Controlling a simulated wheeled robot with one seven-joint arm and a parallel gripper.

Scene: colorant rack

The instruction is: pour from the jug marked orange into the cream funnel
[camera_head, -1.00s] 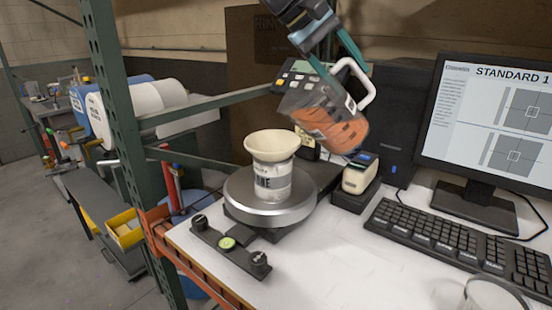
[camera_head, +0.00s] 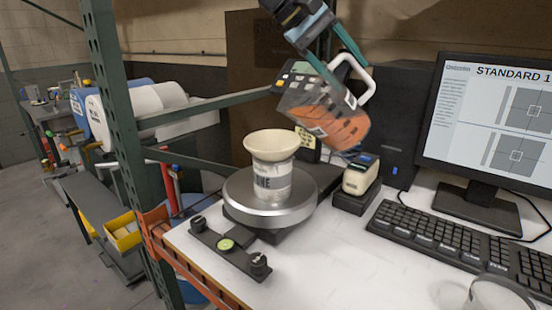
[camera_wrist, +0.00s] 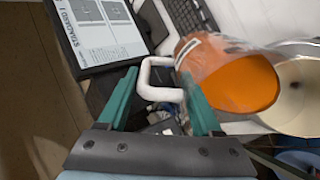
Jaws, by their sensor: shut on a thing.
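A clear jug with orange liquid (camera_head: 338,122) hangs in the air, strongly tilted, its mouth toward the lower left. Its white handle (camera_head: 368,84) is at the upper right. My gripper (camera_head: 340,52) is shut on this handle, whose white loop (camera_wrist: 160,92) shows between the fingers in the wrist view. The cream funnel (camera_head: 270,145) sits upright on a labelled white container (camera_head: 272,182), below and left of the jug. The funnel's bowl also shows at the right edge of the wrist view (camera_wrist: 300,92), partly hidden by the jug (camera_wrist: 222,72). No falling stream is visible.
The container stands on a round metal scale plate (camera_head: 240,200). A cream handheld device (camera_head: 361,174) stands right of it, then a keyboard (camera_head: 450,238) and monitor (camera_head: 490,130). A green rack post (camera_head: 118,120) rises at left. A clear vessel (camera_head: 495,296) stands at lower right.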

